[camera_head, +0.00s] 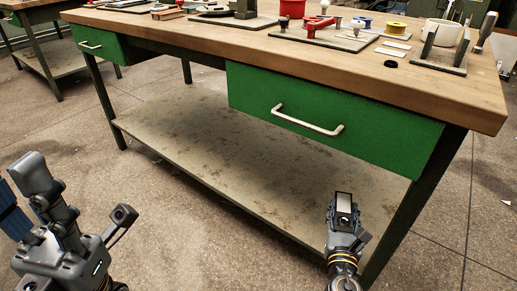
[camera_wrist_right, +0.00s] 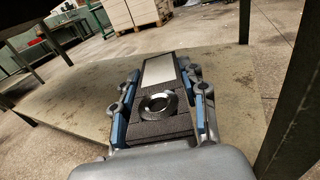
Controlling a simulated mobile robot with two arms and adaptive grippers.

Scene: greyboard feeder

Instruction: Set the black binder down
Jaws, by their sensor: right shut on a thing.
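The black binder (camera_wrist_right: 155,121) is in my right gripper (camera_wrist_right: 160,110), between its two blue-padded fingers in the right wrist view. Its dark spine shows a pale label (camera_wrist_right: 159,69) at the far end and a metal-rimmed ring hole nearer the wrist. In the head view the binder (camera_head: 344,201) shows end-on at the top of my right gripper (camera_head: 344,217), in front of the workbench's lower shelf. Whether the binder touches the shelf cannot be told. My left gripper (camera_head: 40,192) is partly in view at the lower left; its fingertip gap cannot be made out.
The workbench (camera_head: 190,33) has two green drawers, the right one (camera_head: 330,110) above my right gripper. Its lower shelf (camera_head: 235,140) is bare. A dark bench leg (camera_head: 420,200) stands right of my right gripper. Tools, a mug and spools crowd the bench top's back.

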